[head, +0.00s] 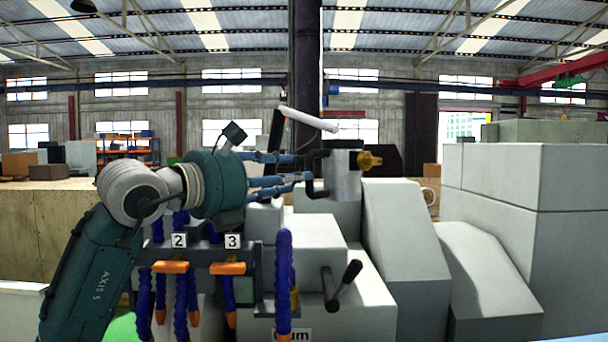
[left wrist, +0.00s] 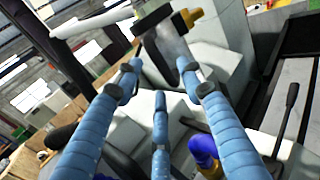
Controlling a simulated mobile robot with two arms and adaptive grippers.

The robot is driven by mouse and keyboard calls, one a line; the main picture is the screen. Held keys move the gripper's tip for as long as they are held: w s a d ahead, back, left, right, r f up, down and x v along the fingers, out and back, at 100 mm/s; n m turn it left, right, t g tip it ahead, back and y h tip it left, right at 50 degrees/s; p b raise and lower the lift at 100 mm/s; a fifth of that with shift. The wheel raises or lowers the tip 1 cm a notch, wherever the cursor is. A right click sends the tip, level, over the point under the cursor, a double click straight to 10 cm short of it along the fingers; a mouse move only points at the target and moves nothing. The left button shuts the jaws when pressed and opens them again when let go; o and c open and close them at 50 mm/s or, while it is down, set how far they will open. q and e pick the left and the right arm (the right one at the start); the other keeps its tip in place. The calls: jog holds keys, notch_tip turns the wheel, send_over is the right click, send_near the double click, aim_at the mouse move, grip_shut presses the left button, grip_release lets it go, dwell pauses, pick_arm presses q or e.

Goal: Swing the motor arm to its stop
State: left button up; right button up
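A grey cylinder with a dark cap and a yellow knob (head: 346,172), likely the motor on its arm, stands on the machine's light grey body. It also shows in the left wrist view (left wrist: 172,46). A dark bent bar (head: 314,186) hangs at its left side. My left gripper (head: 309,168) comes in from the left with its blue fingers just left of the cylinder. In the left wrist view its fingertips (left wrist: 158,70) are spread, with the lower end of the cylinder beyond them. Contact cannot be told. My right gripper is not in view.
A white rod (head: 308,119) on a dark post rises behind my fingers. Below my left arm is a rack of blue hoses with orange nozzles (head: 228,268). A black-handled crank (head: 343,284) sticks out of the machine front. Large grey covers (head: 520,235) stand at right.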

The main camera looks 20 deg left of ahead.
pick_arm(q)
jog(key=v, duration=0.5)
jog(key=shift+s, duration=0.2)
